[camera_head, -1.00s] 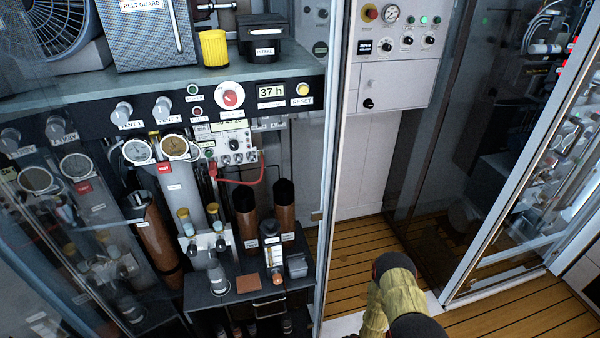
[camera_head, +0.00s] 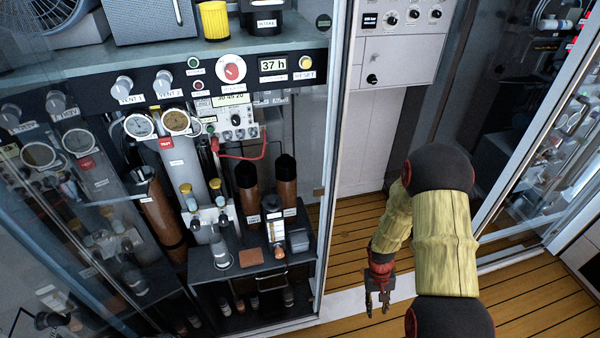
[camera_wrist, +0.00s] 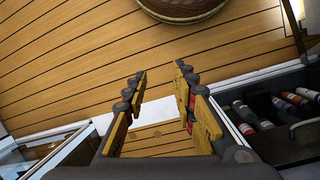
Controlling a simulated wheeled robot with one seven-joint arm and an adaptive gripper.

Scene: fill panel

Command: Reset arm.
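My arm, with yellowish sleeves and black joints, reaches in from the lower right of the head view. My gripper (camera_head: 377,302) hangs pointing down over the wooden floor, just right of the cabinet's front edge.
The fill panel (camera_head: 150,92) with gauges and knobs is at left. Its lower shelf (camera_head: 215,262) holds cylinders and bottles. A glass door frame (camera_head: 337,150) stands between panel and arm. A white control box (camera_head: 395,50) is on the back wall.

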